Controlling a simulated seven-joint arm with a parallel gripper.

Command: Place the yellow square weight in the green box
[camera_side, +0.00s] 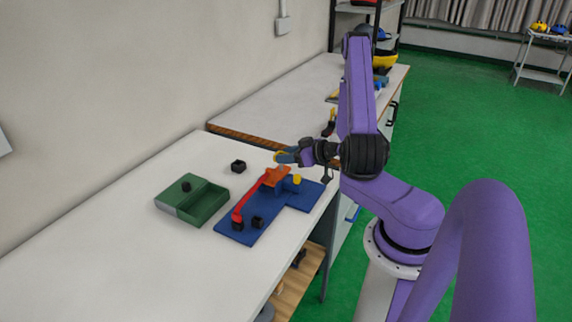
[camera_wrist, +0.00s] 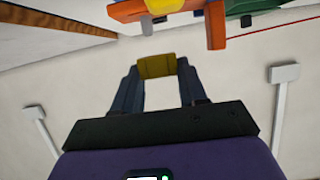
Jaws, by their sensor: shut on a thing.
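My gripper (camera_wrist: 157,68) is shut on the yellow square weight (camera_wrist: 157,64), which sits between its two blue-grey fingertips in the wrist view. In the side view my gripper (camera_side: 284,157) is above the table, just behind the orange tower part. The weight is too small there to make out clearly. The green box (camera_side: 203,208) lies on the white table to the left, well apart from my gripper. A small black block (camera_side: 186,186) shows at its left part; I cannot tell whether it is inside or on top.
A blue base (camera_side: 292,201) carries a red ramp (camera_side: 246,201), an orange tower part (camera_side: 274,177), a yellow piece (camera_side: 297,179) and black blocks. Another black block (camera_side: 238,166) stands on the table behind the box. The table's front left is clear.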

